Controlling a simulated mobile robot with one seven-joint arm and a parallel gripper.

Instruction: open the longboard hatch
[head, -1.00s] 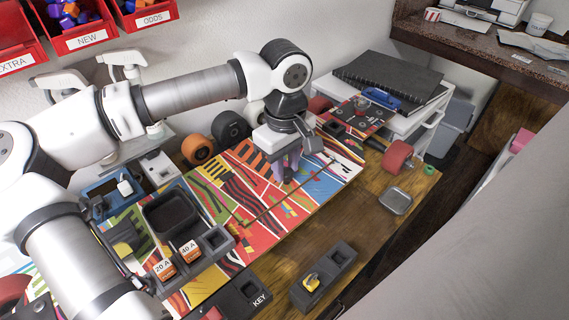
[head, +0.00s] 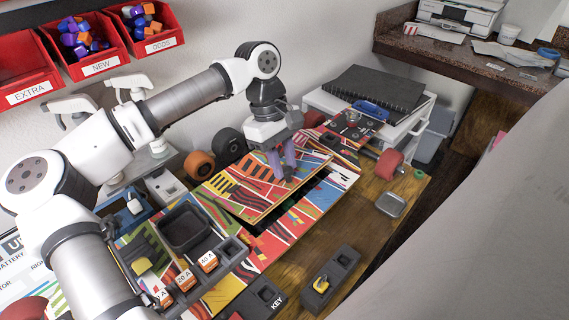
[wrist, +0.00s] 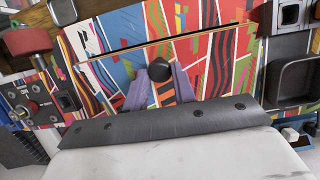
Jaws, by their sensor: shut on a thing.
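The longboard (head: 285,232) lies on the wooden bench with a multicoloured patterned deck. Its hatch (head: 236,190), in the same pattern, is tilted up, with a dark gap showing along its front edge. My gripper (head: 282,172) is over the hatch, its purple fingers pointing down. In the wrist view the fingers of my gripper (wrist: 160,84) are shut on a round black knob (wrist: 158,70) on the hatch (wrist: 215,72). The hatch's raised edge shows as a pale wooden strip. The inside of the opening is mostly hidden.
A KEY holder (head: 262,296) and a block with a yellow key (head: 332,275) sit in front. A metal tin (head: 391,204) and a red wheel (head: 389,165) are at right.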

